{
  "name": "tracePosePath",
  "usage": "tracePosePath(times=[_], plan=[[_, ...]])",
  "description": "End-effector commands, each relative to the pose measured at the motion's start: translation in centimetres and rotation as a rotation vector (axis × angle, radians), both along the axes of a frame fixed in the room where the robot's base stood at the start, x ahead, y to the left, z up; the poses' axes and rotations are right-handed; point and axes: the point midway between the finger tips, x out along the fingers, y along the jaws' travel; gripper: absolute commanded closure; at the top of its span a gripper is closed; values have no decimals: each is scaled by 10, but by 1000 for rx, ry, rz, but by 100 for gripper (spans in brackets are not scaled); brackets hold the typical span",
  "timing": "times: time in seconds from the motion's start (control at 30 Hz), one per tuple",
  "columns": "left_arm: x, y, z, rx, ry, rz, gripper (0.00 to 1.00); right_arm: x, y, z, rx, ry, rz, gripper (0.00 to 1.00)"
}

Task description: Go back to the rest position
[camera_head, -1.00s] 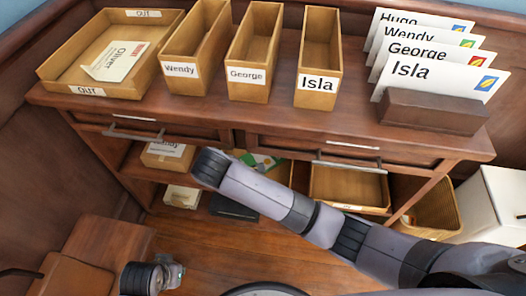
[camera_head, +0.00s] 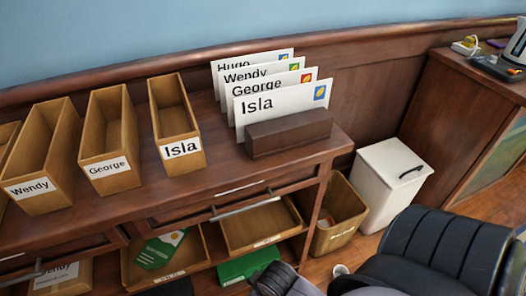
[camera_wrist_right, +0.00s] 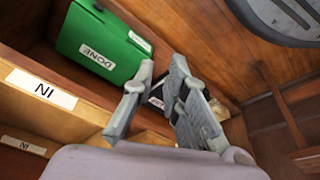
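My right gripper (camera_wrist_right: 163,70) shows in the right wrist view with its two fingers apart and nothing held between them. It points down toward the low shelf and floor beside a green box (camera_wrist_right: 88,38) labelled DONE. In the head view, parts of my right arm show at the bottom right, but its fingers are out of sight. My left gripper is in neither current view.
The bookcase top holds bins labelled Wendy (camera_head: 42,160), George (camera_head: 108,140) and Isla (camera_head: 175,120), and a dark holder (camera_head: 288,134) with several name cards. A wooden bin (camera_head: 338,215) and a white bin (camera_head: 390,185) stand to the right. Wooden trays (camera_wrist_right: 50,95) labelled IN are near my right gripper.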

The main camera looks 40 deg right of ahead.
Motion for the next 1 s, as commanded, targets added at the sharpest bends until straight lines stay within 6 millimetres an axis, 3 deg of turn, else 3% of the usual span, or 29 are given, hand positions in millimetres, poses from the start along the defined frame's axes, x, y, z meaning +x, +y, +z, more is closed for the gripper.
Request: tracePosePath(times=[0.13,0.7,0.87,1.0], plan=[[0,0,0,0,-1,0,87,-8,-12,0,-6,0,-33,87],[0,1,-2,3,2,0,87,-9,-11,-3,-6,7,-28,87],[-7,1,-24,4,32,-5,87,-16,-11,-26,-9,36,-24,87],[-28,4,-57,7,64,-10,87,-36,-13,-58,-12,67,-19,87]])
